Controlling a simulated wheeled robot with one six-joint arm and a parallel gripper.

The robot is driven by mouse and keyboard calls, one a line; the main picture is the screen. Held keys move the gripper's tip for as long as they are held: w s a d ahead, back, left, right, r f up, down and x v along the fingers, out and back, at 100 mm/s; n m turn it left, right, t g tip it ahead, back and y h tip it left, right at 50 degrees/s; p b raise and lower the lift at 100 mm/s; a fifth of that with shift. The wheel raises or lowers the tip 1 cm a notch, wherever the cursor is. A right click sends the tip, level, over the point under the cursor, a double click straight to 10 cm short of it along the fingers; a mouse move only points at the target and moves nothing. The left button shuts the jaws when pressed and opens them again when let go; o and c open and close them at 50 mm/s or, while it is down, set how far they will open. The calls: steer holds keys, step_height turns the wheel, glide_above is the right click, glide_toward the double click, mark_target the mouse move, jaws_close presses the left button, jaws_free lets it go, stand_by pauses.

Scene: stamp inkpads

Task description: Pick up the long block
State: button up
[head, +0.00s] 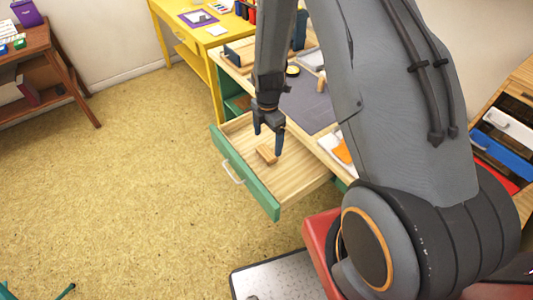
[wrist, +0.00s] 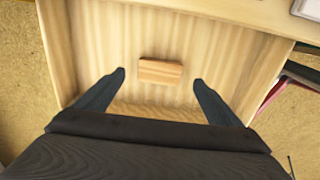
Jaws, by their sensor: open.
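The long block (head: 266,153) is a small light-brown wooden block lying flat in the open drawer (head: 305,181). In the wrist view the block (wrist: 160,72) lies crosswise on the drawer floor, just beyond the fingertips and centred between them. My gripper (head: 268,139) is above the drawer with its fingers pointing down. It is open and empty; in the wrist view the two dark fingers of my gripper (wrist: 160,79) stand wide apart on either side of the block. Nothing hides the block in the wrist view.
The drawer has a green front (head: 243,174) with a pale handle and raised wooden walls around the block. The desk top (head: 309,104) with a dark mat and small items is behind. A yellow table (head: 198,43) stands at the back. Open floor (head: 130,180) lies to the left.

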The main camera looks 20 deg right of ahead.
mark_target(266, 151)
steer(key=f, duration=0.1)
steer(key=f+p, duration=0.2)
steer(key=f, duration=0.1)
steer(key=shift+s+a, duration=0.15)
steer(key=shift+a, duration=0.1)
steer(key=shift+f, duration=0.7)
steer(key=c, duration=1.2)
steer(key=shift+o, duration=0.2)
